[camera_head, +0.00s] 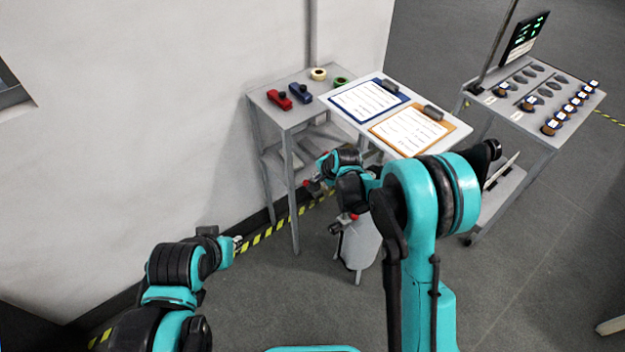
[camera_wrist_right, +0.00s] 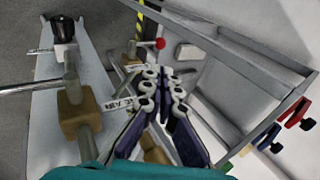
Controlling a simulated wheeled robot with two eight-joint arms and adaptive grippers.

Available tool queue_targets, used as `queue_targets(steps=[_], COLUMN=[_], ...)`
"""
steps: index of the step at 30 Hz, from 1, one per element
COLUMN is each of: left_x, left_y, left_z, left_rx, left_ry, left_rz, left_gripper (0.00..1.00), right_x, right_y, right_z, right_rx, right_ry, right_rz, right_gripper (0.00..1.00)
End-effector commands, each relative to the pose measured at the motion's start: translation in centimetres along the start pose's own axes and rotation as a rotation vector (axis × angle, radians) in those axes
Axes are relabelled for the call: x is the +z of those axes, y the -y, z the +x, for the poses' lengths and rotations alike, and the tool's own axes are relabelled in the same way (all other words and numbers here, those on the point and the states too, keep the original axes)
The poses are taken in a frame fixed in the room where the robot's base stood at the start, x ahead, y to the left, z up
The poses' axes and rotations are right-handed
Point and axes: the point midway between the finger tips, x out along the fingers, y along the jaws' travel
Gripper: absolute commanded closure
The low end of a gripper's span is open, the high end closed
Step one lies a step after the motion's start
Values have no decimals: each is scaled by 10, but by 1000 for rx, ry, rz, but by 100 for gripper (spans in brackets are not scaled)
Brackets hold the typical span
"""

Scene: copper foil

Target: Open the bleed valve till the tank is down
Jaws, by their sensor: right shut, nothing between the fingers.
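The pale tank (camera_head: 361,250) stands on the floor beside the grey table, partly hidden behind my right arm. It also shows in the right wrist view (camera_wrist_right: 45,130), with grey pipe and brass-coloured valve blocks (camera_wrist_right: 84,117) along it. A red knob (camera_wrist_right: 160,43) is just beyond my right fingertips. White tags hang by the fittings; one (camera_wrist_right: 121,106) is partly behind the fingers. I cannot tell which fitting is the bleed valve. My right gripper (camera_wrist_right: 161,84) is shut and empty among the fittings. My left gripper (camera_head: 238,243) is low at the left, away from the tank; its fingers are too small to judge.
A grey trolley (camera_head: 520,115) with bottles and a screen stands at the right. The white wall is close on the left. Floor in front is clear.

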Motion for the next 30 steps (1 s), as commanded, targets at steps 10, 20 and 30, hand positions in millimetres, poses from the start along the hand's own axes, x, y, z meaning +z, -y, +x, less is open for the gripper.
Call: queue_targets(steps=[10,20,30], left_x=[1,14,28], left_y=[0,0,0], left_z=[2,20,39], left_rx=[0,0,0], left_ry=[0,0,0], left_rz=[0,0,0], left_gripper=[75,75,75], right_x=[0,1,0], right_y=[0,-2,-2], right_z=[4,63,125], right_rx=[0,0,0], right_ry=[0,1,0], right_rz=[-2,-2,-3], right_gripper=[100,100,100])
